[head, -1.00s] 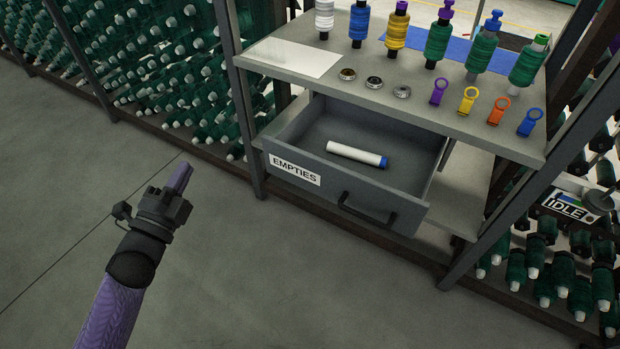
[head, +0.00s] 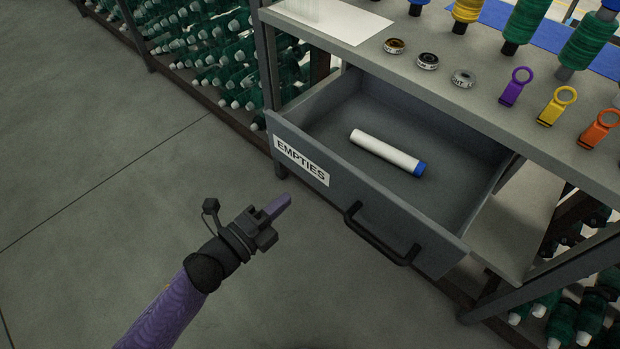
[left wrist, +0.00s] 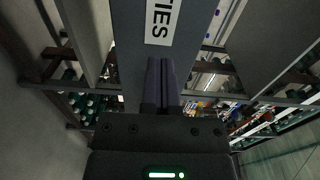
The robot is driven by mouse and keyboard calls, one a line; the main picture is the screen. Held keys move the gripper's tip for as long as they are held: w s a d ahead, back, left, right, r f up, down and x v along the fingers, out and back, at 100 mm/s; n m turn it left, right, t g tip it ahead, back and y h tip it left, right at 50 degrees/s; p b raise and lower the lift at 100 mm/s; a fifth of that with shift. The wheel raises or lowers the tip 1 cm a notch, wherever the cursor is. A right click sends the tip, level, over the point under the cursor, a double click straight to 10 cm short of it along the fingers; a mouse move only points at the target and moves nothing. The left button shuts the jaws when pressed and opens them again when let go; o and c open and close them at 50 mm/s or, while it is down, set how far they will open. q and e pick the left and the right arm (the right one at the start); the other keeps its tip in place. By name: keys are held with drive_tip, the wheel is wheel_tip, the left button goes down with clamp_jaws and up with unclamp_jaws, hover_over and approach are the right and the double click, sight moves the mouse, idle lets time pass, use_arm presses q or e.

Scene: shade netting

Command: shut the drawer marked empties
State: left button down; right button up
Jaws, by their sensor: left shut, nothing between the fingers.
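The grey drawer (head: 440,232) with the EMPTIES label (head: 301,160) is pulled open under the shelf top. A white tube with a blue end (head: 386,152) lies inside it. A black bar handle (head: 378,238) is on the drawer front. My left gripper (head: 283,202) is shut and empty, in front of the drawer front, below the label and left of the handle. In the left wrist view the shut fingers (left wrist: 162,75) point at the drawer front (left wrist: 130,55), just below the label's end (left wrist: 160,22). I cannot tell if they touch it. My right gripper is not in view.
A dark rack post (head: 268,60) stands at the drawer's left. The floor (head: 110,190) on the left is clear.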

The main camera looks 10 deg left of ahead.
sight(317, 172)
use_arm(q)
drive_tip(key=b+x, duration=0.1)
drive_tip(key=x, duration=0.5)
drive_tip(key=shift+w+d+f+b, duration=0.1)
drive_tip(key=shift+b, duration=0.3)
drive_tip(key=shift+w+d, duration=0.25)
drive_tip(key=shift+w, duration=0.15)
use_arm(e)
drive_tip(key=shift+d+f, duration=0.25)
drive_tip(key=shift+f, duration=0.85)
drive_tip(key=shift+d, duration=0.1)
use_arm(q)
drive_tip(key=shift+w+d, duration=0.1)
